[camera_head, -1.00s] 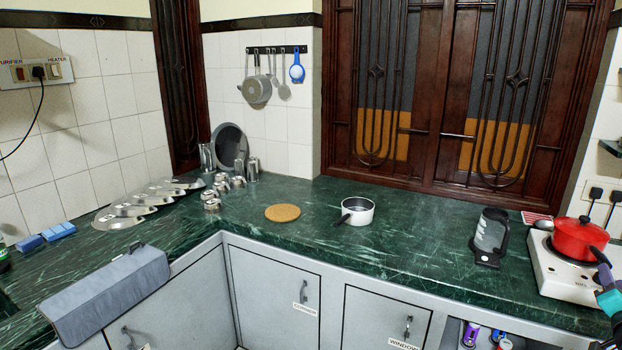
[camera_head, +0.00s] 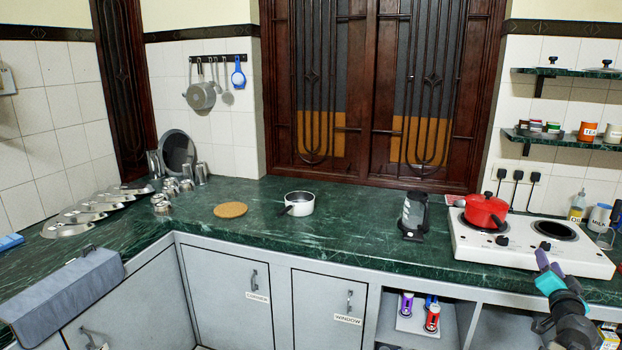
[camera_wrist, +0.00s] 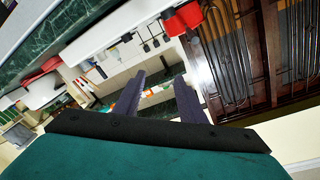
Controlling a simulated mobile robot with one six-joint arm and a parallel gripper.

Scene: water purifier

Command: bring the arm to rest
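My arm reaches in from the lower right of the head view, and my gripper (camera_head: 541,258) shows there in front of the white stove's front edge. In the wrist view my gripper (camera_wrist: 156,90) has its two dark fingers apart, with nothing between them. The gripper is open and touches nothing that I can see. The wrist view is tilted on its side and shows the counter, the window and shelving beyond the fingers.
A red pot (camera_head: 485,211) stands on the white two-burner stove (camera_head: 540,256). A grey blender-like appliance (camera_head: 413,216), a white saucepan (camera_head: 300,204) and a round cork mat (camera_head: 230,210) stand on the green counter (camera_head: 350,225). Shelves (camera_head: 570,72) hang at the right.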

